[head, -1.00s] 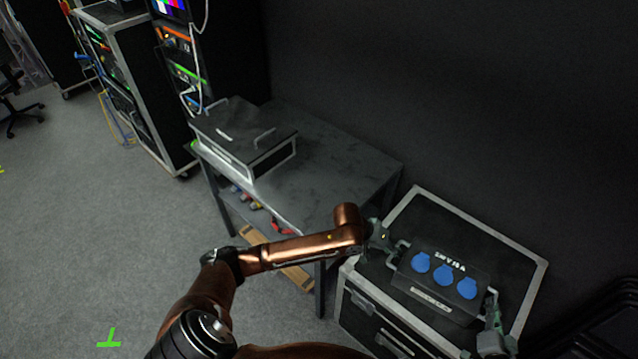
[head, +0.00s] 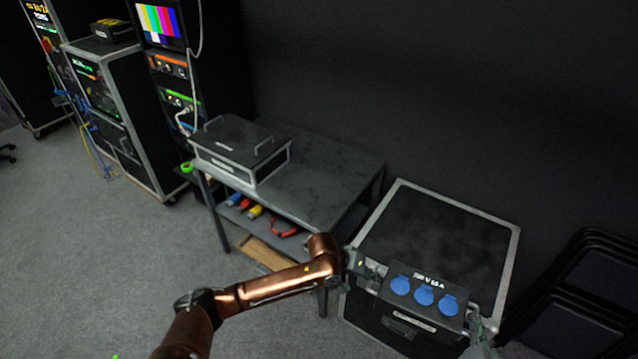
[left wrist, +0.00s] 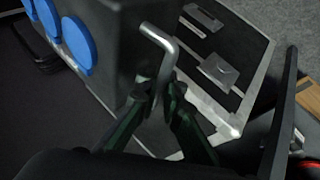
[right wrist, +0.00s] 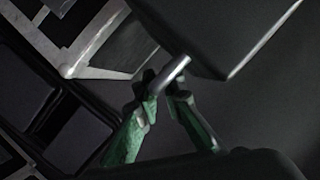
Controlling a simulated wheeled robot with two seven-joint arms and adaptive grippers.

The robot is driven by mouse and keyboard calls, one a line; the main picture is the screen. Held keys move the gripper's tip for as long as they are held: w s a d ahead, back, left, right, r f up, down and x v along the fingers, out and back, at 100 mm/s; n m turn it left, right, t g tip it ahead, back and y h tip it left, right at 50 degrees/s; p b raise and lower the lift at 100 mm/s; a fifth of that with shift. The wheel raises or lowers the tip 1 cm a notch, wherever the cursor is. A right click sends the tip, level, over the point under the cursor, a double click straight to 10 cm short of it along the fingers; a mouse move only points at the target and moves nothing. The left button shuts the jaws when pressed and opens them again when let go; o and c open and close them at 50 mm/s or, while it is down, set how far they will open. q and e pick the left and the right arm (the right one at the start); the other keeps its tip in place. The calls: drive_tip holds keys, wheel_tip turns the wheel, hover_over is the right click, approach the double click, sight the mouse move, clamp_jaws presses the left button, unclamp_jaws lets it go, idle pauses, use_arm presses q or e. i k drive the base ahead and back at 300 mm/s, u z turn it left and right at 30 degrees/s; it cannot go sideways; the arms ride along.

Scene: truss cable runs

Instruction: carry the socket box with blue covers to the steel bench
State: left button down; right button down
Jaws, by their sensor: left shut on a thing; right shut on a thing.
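The socket box (head: 399,302), dark with three round blue covers, is held between my two grippers at the front edge of the flight case. My left gripper (head: 370,271) is shut on its left bar handle, which shows clearly in the left wrist view (left wrist: 163,62). My right gripper (head: 474,322) is shut on the other handle; in the right wrist view the fingers close on this metal bar (right wrist: 174,70). The box appears clear of the case. The steel bench (head: 335,186) stands to the left of the flight case, its right part bare.
The flight case (head: 430,232) has a bare black top with metal edges. A black lidded box with handles (head: 243,148) occupies the bench's left end. Tools and a wooden piece (head: 262,252) lie below. Equipment racks (head: 125,125) stand at left, folded black chairs (head: 575,295) at right.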

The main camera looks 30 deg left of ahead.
sight(312, 186)
drive_tip(key=z, duration=1.55)
drive_tip(key=i, duration=0.5)
drive_tip(key=u, duration=2.9)
drive_tip(key=i, duration=1.35)
